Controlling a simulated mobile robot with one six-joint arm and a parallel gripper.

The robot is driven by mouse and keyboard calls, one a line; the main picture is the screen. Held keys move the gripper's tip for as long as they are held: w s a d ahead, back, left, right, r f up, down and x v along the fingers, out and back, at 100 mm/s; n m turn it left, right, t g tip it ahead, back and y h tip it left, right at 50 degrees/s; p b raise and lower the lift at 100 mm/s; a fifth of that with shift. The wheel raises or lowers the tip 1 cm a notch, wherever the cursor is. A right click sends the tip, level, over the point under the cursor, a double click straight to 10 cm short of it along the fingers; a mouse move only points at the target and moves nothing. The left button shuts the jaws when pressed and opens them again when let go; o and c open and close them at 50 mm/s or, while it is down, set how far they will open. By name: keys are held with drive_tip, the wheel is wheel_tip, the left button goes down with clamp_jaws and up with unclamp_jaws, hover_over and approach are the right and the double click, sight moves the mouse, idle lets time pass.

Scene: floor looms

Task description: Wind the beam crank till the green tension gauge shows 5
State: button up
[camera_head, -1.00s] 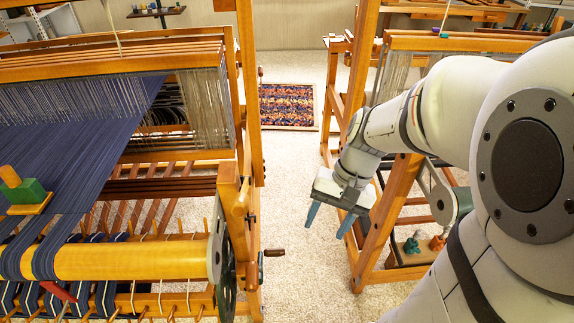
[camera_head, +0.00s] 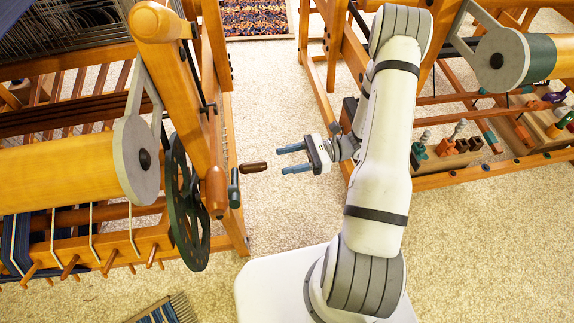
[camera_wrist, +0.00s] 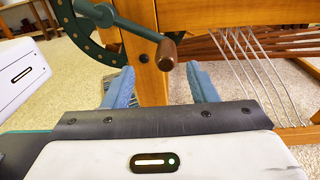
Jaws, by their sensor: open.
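The beam crank has a dark green arm (camera_head: 234,187) and a brown handle (camera_head: 253,167) that sticks out to the right from the left loom's side. In the wrist view the brown handle (camera_wrist: 167,54) is at upper centre, at the end of the green crank arm (camera_wrist: 135,25). My gripper (camera_head: 281,159) is open and empty, with blue fingers pointing left at the handle. A small gap lies between the fingertips and the handle in the head view. In the wrist view the handle appears between the fingertips, nearer the right one. I cannot make out the green tension gauge.
A second loom with a shelf of small coloured items (camera_head: 446,147) is at right. Open carpet (camera_head: 262,120) lies between the looms.

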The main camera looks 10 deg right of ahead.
sight(262, 166)
drive_tip(key=shift+m+t, duration=0.3)
drive_tip(key=shift+t, duration=0.1)
drive_tip(key=shift+w+a+f, duration=0.1)
drive_tip(key=shift+a+f, duration=0.15)
drive_tip(key=shift+a, duration=1)
drive_tip(key=shift+w+a+f, duration=0.1)
drive_tip(key=shift+a+f, duration=0.15)
drive_tip(key=shift+a, duration=1.05)
drive_tip(key=shift+w+a+f, duration=0.1)
drive_tip(key=shift+a+f, duration=0.15)
drive_tip(key=shift+a, duration=1)
drive_tip(key=shift+c, duration=0.4)
drive_tip(key=c, duration=1)
drive_tip(key=s+f+b, duration=0.1)
drive_tip(key=s+f, duration=0.1)
drive_tip(key=s, duration=0.1)
drive_tip(key=s+f+b, duration=0.2)
drive_tip(key=s, duration=0.1)
drive_tip(key=s+f+b, duration=0.1)
drive_tip(key=s+f, duration=0.1)
drive_tip(key=shift+s+a, duration=0.15)
drive_tip(key=shift+s, duration=0.25)
drive_tip(key=shift+c, duration=0.2)
